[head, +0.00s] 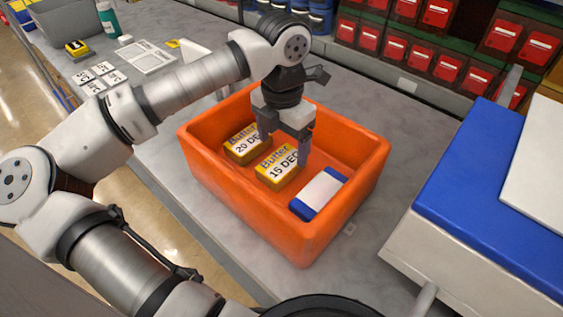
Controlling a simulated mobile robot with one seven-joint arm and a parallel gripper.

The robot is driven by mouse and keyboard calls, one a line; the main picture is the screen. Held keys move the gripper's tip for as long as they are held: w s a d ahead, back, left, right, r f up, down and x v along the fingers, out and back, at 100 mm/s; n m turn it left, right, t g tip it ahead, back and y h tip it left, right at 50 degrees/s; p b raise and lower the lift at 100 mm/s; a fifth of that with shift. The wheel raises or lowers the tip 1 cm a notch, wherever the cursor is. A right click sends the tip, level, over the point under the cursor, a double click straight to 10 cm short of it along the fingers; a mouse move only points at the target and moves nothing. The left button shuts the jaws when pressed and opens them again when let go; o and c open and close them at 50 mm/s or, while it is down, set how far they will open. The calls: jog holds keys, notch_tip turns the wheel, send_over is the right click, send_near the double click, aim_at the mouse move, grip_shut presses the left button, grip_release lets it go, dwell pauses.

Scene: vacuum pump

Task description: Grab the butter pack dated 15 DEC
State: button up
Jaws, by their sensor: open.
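The butter pack dated 15 DEC (279,170) is yellow with a white date label and lies in the orange crate (318,231). A second butter pack, dated 20 DEC (241,150), lies beside it to the upper left. My gripper (283,150) points down into the crate with its fingers apart. Its fingertips appear over or beside the 15 DEC pack, with one finger in front of the gap between the packs and the other at the pack's right end. I cannot tell whether the fingers touch it.
A blue and white pack (319,192) lies at the right in the crate. The crate's walls surround the packs. A blue-topped white box (480,200) stands right of the crate. Red bins (437,70) line the back. Bare grey table (160,155) shows left of the crate.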

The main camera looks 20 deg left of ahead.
aim_at(281, 161)
jog(key=shift+s+f+p, duration=0.15)
jog(key=shift+f+p, duration=0.45)
jog(key=shift+f, duration=0.8)
jog(key=shift+s+f+p, duration=0.1)
jog(key=shift+f+p, duration=0.5)
jog(key=shift+f, duration=0.75)
jog(key=c, duration=1.2)
jog(key=shift+r, duration=0.1)
